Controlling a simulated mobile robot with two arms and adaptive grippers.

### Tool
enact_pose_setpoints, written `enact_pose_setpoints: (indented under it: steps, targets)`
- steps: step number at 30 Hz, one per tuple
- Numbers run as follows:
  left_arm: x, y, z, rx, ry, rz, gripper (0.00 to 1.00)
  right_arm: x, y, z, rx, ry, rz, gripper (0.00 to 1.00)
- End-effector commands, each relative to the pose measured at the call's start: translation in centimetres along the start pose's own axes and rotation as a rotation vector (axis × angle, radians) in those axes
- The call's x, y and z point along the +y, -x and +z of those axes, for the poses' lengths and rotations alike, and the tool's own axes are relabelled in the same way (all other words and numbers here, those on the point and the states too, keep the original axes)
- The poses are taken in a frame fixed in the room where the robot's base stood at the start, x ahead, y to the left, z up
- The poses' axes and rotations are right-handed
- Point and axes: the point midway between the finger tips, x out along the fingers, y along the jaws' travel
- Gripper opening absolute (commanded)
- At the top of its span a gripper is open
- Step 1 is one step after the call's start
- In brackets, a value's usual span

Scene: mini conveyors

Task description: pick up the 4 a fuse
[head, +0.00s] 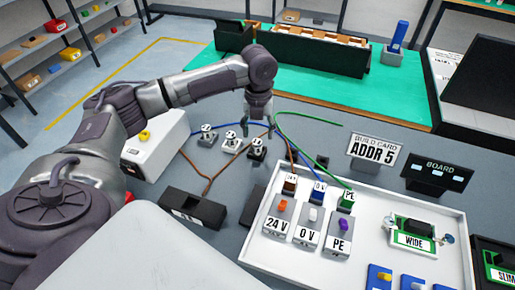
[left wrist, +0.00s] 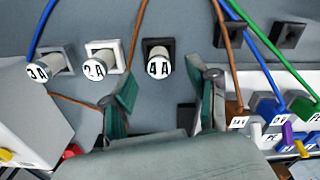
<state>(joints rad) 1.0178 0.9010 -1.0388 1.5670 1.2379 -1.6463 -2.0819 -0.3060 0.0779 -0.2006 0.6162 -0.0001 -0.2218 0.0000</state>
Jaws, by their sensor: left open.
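The 4 A fuse (left wrist: 158,66) is a short white cylinder with a "4 A" label, in a black square holder on the grey surface. In the head view it appears as the rightmost fuse (head: 257,148) of a row. My left gripper (head: 258,126) points down above it. In the left wrist view the two fingers of my left gripper (left wrist: 165,82) are spread, with the 4 A fuse ahead between their tips. The gripper is open and empty. My right gripper is in neither view.
The 2 A fuse (left wrist: 95,68) and 3 A fuse (left wrist: 39,71) stand close to the left. Brown, blue and green wires run beside the gripper. A white tray (head: 357,270) with 24 V, 0 V and PE blocks lies right. A white box (head: 160,140) stands left.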

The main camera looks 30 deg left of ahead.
Motion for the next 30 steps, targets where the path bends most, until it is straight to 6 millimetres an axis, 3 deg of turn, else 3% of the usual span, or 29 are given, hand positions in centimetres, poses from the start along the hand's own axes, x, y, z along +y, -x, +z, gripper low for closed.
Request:
enact_pose_setpoints:
  steps: [5,13,22,30]
  targets:
    - [0.1,-1.3,-0.1,0.001,0.000,0.002,0.59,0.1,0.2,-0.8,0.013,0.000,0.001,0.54]
    - [0.3,-5.0,-0.3,0.001,0.002,0.002,0.59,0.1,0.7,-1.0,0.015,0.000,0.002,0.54]
    - [0.3,-5.6,-0.3,-0.001,0.000,0.001,0.59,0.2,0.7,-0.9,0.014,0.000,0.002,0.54]
    - [0.3,-5.6,-0.3,-0.001,0.000,0.001,0.16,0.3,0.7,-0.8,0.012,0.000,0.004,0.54]
